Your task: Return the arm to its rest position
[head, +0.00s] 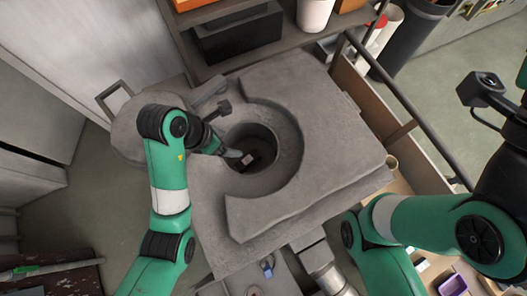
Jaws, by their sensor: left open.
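My left arm comes in from the lower left and bends over the grey block-shaped furnace (330,130). My left gripper (240,156) is at the round opening of the furnace, pointing into it, with its jaws open. A small pale patch shows by the fingertips inside the dark opening; I cannot tell what it is. The inside of the opening (265,172) is dark and partly hidden by the gripper. My right arm (430,222) is at the lower right, bent up toward the right edge; its fingers are out of the picture.
A shelf (240,62) with a black box (236,35) and a white container (315,14) stands behind the furnace. A dark rail (405,105) runs along its right side. A bench with small items, including a purple tray (453,285), lies at the lower right.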

